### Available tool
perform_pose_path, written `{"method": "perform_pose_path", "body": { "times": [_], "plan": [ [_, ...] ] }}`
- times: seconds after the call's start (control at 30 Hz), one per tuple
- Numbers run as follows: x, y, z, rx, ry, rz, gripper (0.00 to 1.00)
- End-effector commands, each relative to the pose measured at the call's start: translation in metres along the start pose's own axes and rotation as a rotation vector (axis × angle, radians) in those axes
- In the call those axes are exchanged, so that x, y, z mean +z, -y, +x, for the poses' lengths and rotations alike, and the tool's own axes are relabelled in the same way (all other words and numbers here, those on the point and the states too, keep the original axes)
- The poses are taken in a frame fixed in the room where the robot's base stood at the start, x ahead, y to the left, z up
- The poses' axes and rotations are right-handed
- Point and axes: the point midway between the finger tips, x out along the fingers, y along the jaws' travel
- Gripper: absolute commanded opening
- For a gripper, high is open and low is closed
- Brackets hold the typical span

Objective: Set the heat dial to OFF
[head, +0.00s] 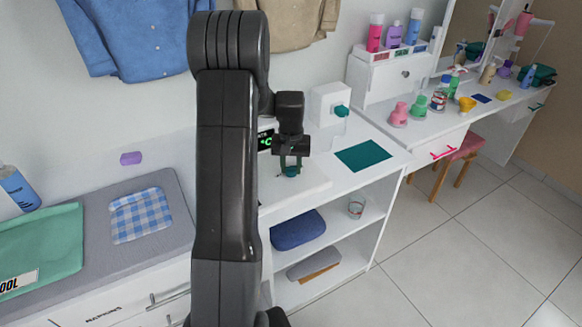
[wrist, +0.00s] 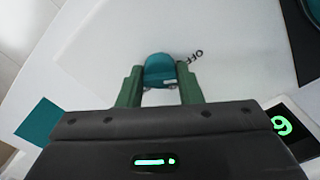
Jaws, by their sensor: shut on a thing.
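The heat dial (wrist: 160,69) is a teal knob on a white panel (wrist: 100,45), between my two green fingertips in the wrist view. The printed word OFF (wrist: 190,57) is on the panel just right of the dial, partly hidden by the right finger. My gripper (wrist: 161,86) is shut on the dial. In the head view my gripper (head: 290,162) reaches down to the dial (head: 290,172) on the white counter unit. I cannot tell exactly which way the dial points.
A black display with green characters (head: 265,141) stands close behind my gripper, partly hidden by my arm. A white box with a teal knob (head: 341,111) and a flat teal mat (head: 363,156) lie to the right. Open shelves (head: 335,235) are below.

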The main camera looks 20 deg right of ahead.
Motion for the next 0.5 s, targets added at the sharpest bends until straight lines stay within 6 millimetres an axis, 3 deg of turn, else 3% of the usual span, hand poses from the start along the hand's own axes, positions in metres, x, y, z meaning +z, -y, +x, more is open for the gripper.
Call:
{"method": "perform_pose_path", "body": {
  "times": [0.5],
  "plan": [
    [-0.0006,0.0000,-0.0008,0.000,-0.002,-0.197,0.09]
  ]
}}
